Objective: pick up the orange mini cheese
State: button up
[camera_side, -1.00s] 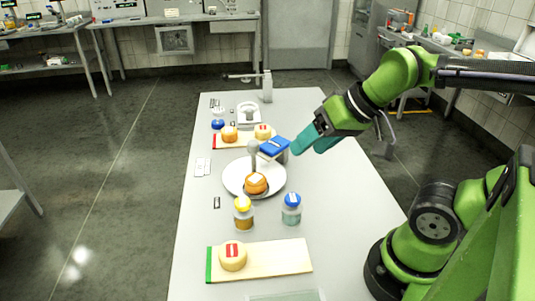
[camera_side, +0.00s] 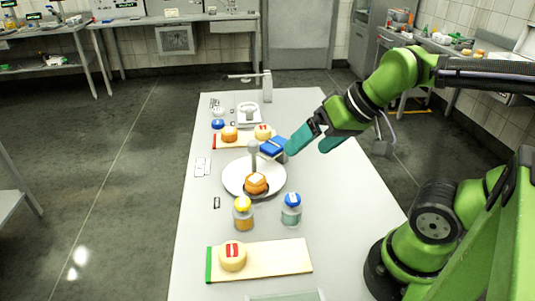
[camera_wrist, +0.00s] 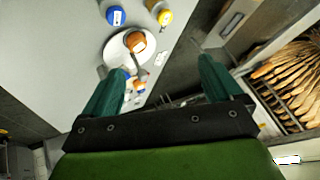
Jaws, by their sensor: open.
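An orange mini cheese (camera_side: 255,184) sits on the front part of a round white plate (camera_side: 234,180) in the side view. The wrist view also shows this cheese (camera_wrist: 137,41) on the plate. A second small orange cheese (camera_side: 229,133) sits on the far board with the red end. My gripper (camera_side: 306,151) is open and empty, above the table to the right of and beyond the plate. In the wrist view my gripper (camera_wrist: 162,65) has its fingers spread wide, with neither touching the plate's cheese. The left finger partly hides things beyond the plate.
A grey knobbed post (camera_side: 253,153) stands by the plate behind the cheese. A blue-topped item (camera_side: 273,148) lies near the left fingertip. Yellow-lidded (camera_side: 243,216) and blue-lidded (camera_side: 292,212) jars stand in front. A pale cheese (camera_side: 233,256) rests on the near board (camera_side: 283,259).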

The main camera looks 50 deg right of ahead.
jog(key=n+g+h, duration=0.2)
jog(key=g, duration=0.5)
send_over(256, 178)
notch_tip(256, 178, down, 15)
jog(key=shift+a+f, duration=0.1)
jog(key=shift+a, duration=0.05)
jog(key=shift+s+f, duration=0.15)
jog(key=shift+f, duration=3.05)
jog(key=c, duration=1.3)
jog(key=shift+r, duration=0.2)
